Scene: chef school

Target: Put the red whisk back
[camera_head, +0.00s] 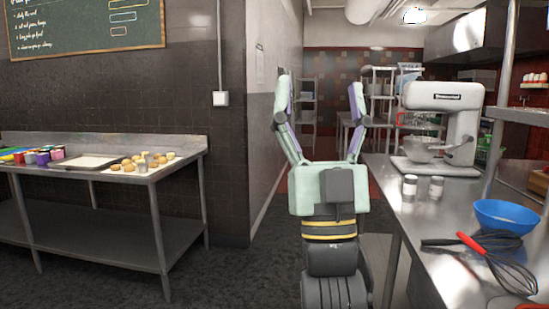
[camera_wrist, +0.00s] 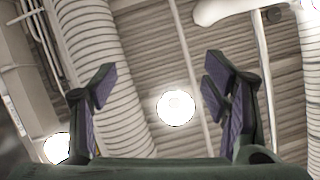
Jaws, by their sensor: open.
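A whisk with a red handle (camera_head: 470,242) and dark wires lies on the steel counter at the right of the head view. A black whisk (camera_head: 450,241) lies beside it, and the two appear to overlap or cross. My gripper (camera_head: 320,90) is raised in the middle of the head view, fingers pointing up, open and empty. It is well to the left of the whisks and apart from them. In the wrist view my gripper (camera_wrist: 160,85) shows its two fingers spread wide against the ceiling.
The steel counter (camera_head: 405,235) also holds a blue bowl (camera_head: 498,216), two small shakers (camera_head: 423,187) and a white stand mixer (camera_head: 440,125). A steel table (camera_head: 100,185) with pastries and colourful jars stands at the left. Dark floor lies between table and counter.

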